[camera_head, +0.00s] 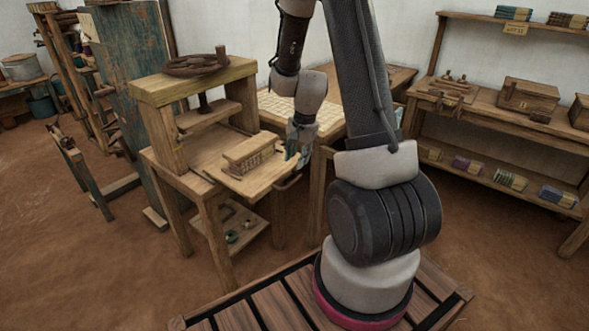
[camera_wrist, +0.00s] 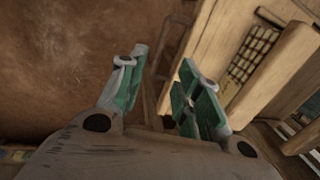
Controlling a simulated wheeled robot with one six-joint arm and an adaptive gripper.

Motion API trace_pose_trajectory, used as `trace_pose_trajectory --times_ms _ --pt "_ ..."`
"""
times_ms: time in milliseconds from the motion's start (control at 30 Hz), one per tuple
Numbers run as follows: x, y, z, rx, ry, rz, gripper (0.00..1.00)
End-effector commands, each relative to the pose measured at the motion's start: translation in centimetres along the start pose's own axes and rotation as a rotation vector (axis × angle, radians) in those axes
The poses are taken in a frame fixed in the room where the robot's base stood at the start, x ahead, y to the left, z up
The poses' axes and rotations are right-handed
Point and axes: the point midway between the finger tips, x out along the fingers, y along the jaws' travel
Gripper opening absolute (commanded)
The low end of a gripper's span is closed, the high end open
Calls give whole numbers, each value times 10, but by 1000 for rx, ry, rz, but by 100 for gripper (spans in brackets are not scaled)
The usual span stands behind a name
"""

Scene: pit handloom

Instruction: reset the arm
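My gripper (camera_head: 297,150) hangs at the end of my bent arm in the head view, beside the right edge of the wooden press bench (camera_head: 205,180). In the wrist view my gripper (camera_wrist: 160,90) has its two green-and-grey fingers spread apart. Nothing shows between them but the brown floor and part of the bench.
A table with a pale gridded top (camera_head: 300,110) stands behind my gripper. A shelf unit (camera_head: 490,100) with boxes and folded cloths is at the right. A tall weathered blue-green panel (camera_head: 130,60) is left of the bench. Open earth floor (camera_head: 70,250) lies at the left front.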

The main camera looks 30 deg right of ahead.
Motion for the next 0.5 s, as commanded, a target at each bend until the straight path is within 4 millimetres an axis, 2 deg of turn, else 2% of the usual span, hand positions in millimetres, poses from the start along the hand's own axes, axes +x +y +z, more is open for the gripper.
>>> trace_pose_trajectory --times_ms 100,200,500 --pt "-16 0 0 -1 1 -2 34" --pt "-22 0 0 0 0 0 34" --pt "-23 0 0 -1 0 0 34"
